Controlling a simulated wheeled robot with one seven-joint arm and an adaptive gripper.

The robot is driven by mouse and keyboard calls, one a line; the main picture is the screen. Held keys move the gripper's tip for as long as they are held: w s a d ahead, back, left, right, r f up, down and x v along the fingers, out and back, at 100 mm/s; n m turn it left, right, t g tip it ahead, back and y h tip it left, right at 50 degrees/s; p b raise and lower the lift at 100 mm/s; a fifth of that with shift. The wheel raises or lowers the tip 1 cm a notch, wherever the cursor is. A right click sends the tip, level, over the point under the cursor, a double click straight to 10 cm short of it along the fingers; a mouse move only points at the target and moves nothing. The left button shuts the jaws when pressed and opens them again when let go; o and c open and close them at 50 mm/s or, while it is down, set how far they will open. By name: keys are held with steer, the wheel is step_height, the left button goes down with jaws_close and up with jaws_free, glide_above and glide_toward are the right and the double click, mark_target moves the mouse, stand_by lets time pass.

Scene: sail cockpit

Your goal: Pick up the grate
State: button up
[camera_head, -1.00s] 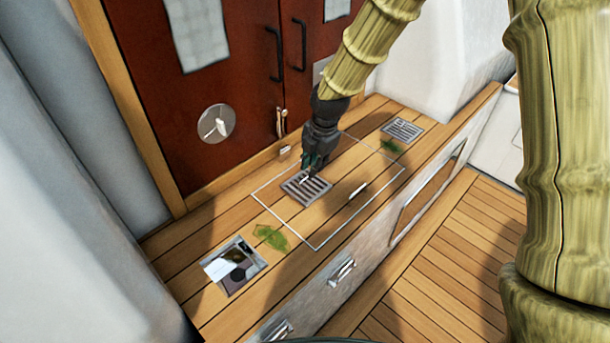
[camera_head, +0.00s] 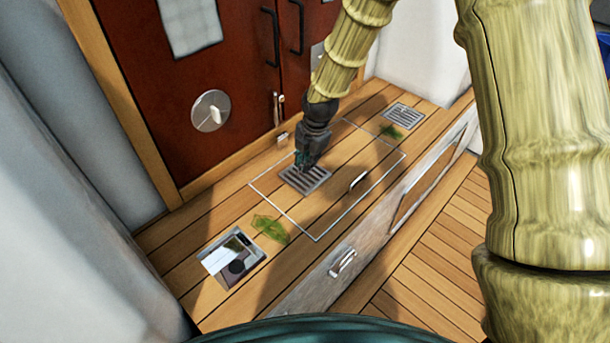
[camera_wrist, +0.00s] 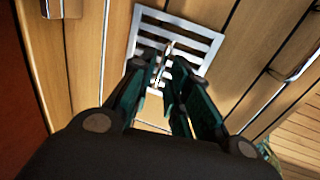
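A grey metal slotted grate (camera_head: 318,184) lies on the wooden deck inside a white-outlined rectangular panel. My gripper (camera_head: 301,163) points down over its left part. In the wrist view, the grate (camera_wrist: 205,45) is under and beyond the fingertips, which hide part of it. My gripper's fingers (camera_wrist: 163,68) are close together there, with a thin pale piece between their tips. I cannot tell whether they press on it. A second slotted grate (camera_head: 403,115) lies farther back on the right, away from my gripper.
A square metal-rimmed opening (camera_head: 231,262) with white and dark things in it is at the deck's lower left. Green weed (camera_head: 270,229) lies beside it, and more (camera_head: 392,131) lies near the far grate. Red doors (camera_head: 170,70) stand behind. A small handle (camera_head: 358,181) lies right of the near grate.

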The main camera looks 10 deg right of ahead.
steer(key=f, duration=0.3)
steer(key=shift+w+a+f, duration=0.15)
steer(key=shift+a+f, duration=0.05)
steer(key=shift+c, duration=0.2)
jaws_close()
steer(key=shift+r, duration=0.1)
